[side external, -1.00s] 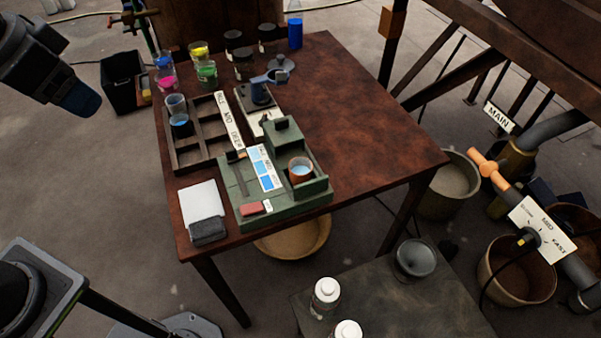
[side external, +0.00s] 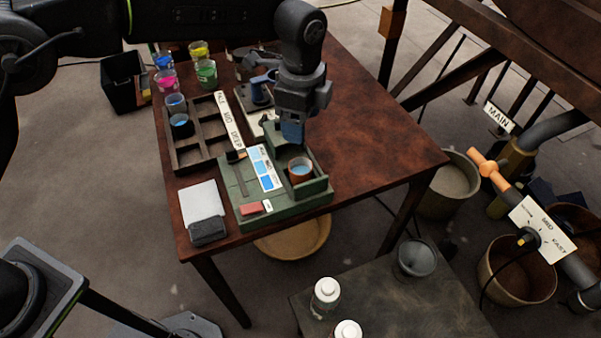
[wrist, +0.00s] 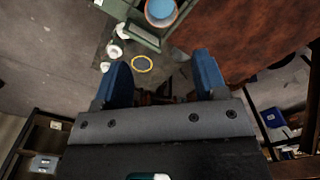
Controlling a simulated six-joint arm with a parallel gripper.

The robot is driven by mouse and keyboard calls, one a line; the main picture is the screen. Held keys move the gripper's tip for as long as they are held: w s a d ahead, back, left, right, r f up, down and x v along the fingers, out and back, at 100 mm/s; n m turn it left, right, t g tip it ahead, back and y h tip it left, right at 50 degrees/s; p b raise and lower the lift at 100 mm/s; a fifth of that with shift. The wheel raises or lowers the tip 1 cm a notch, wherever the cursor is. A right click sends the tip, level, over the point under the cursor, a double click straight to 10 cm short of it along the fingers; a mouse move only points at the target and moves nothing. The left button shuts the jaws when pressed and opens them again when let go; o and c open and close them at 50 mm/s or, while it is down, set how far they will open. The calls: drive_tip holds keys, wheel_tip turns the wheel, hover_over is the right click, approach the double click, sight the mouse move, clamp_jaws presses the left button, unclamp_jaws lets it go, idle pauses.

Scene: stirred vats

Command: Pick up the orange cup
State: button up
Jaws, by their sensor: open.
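The orange cup (side external: 300,178) stands upright in the right-hand bay of the green station (side external: 279,208), with blue liquid in it. It also shows at the top edge of the wrist view (wrist: 161,13), partly cut off, beyond my fingertips. My gripper (side external: 292,132) is above and behind the cup in the side view, pointing down. Its two blue fingers are apart in the wrist view (wrist: 163,78) with nothing between them. The gripper does not touch the cup.
A dark wooden rack (side external: 187,154) with cups of blue liquid lies left of the station. Several coloured cups stand at the table's back left. A white pad and dark block (side external: 207,232) lie at the front left. The table's right side (side external: 385,150) is clear.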

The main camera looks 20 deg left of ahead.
hover_over(301, 166)
drive_tip(key=s+d, duration=0.1)
drive_tip(key=s, duration=0.1)
wheel_tip(301, 166, down, 9)
drive_tip(key=shift+a+f, duration=0.15)
drive_tip(key=shift+f, duration=2.35)
drive_tip(key=c, duration=0.8)
drive_tip(key=shift+o, duration=0.2)
drive_tip(key=shift+w+r, duration=0.1)
drive_tip(key=shift+r, duration=0.05)
